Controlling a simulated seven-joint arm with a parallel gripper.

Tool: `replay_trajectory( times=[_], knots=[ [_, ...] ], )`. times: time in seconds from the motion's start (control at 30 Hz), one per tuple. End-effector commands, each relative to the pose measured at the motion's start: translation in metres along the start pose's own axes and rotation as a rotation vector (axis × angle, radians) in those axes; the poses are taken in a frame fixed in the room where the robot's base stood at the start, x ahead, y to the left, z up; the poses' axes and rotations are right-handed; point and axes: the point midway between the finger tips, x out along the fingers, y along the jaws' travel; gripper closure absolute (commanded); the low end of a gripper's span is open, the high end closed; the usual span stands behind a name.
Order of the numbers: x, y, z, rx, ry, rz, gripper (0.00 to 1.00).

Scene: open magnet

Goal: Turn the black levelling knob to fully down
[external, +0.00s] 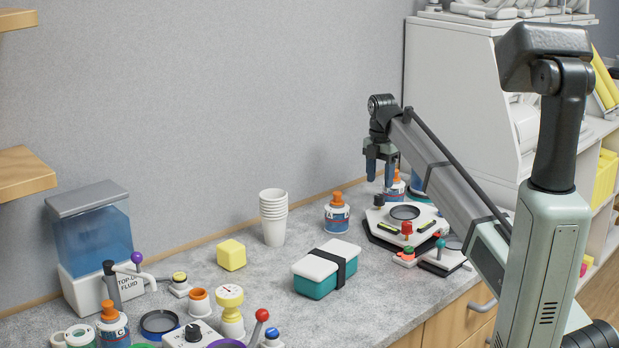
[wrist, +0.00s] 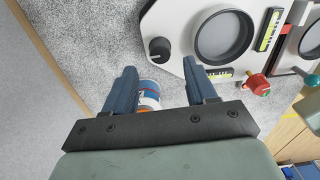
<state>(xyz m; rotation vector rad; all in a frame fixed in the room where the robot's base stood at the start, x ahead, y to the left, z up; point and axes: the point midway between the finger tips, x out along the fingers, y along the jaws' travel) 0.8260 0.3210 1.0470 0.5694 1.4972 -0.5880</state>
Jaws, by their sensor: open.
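The black levelling knob (wrist: 160,48) sits on a corner of a white levelling plate (wrist: 180,22) in the wrist view, with a pale mark on its face. It shows small in the external view (external: 378,200) at the plate's back left. My gripper (wrist: 160,67) is open and empty, its two blue fingers spread to either side below the knob in the picture and apart from it. In the external view my gripper (external: 379,168) hangs above the back of the plate, pointing down.
The plate carries a round dark dish (wrist: 222,35), yellow-green level vials (wrist: 269,30) and a red knob (wrist: 257,84). A bottle (wrist: 149,92) shows between my fingers, lower down. Another bottle (external: 337,215) and a teal box (external: 326,270) stand left of the plate.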

Motion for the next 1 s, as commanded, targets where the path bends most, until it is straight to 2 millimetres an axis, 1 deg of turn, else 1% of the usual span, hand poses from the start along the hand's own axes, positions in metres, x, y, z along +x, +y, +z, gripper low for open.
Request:
replay_trajectory(
  times=[0.03, 0.1, 0.33, 0.5, 0.8, 1.0],
  knots=[
    [0.010, -0.001, -0.001, 0.000, 0.001, -0.002, 0.44],
    [0.021, -0.001, 0.000, 0.000, 0.001, -0.002, 0.44],
    [0.046, -0.001, 0.000, 0.001, 0.000, -0.001, 0.44],
    [0.053, 0.000, 0.000, 0.001, 0.000, 0.000, 0.44],
    [0.054, 0.000, 0.000, 0.001, 0.000, 0.000, 0.44],
    [0.054, 0.000, 0.000, 0.001, 0.000, 0.000, 0.63]
  ],
)
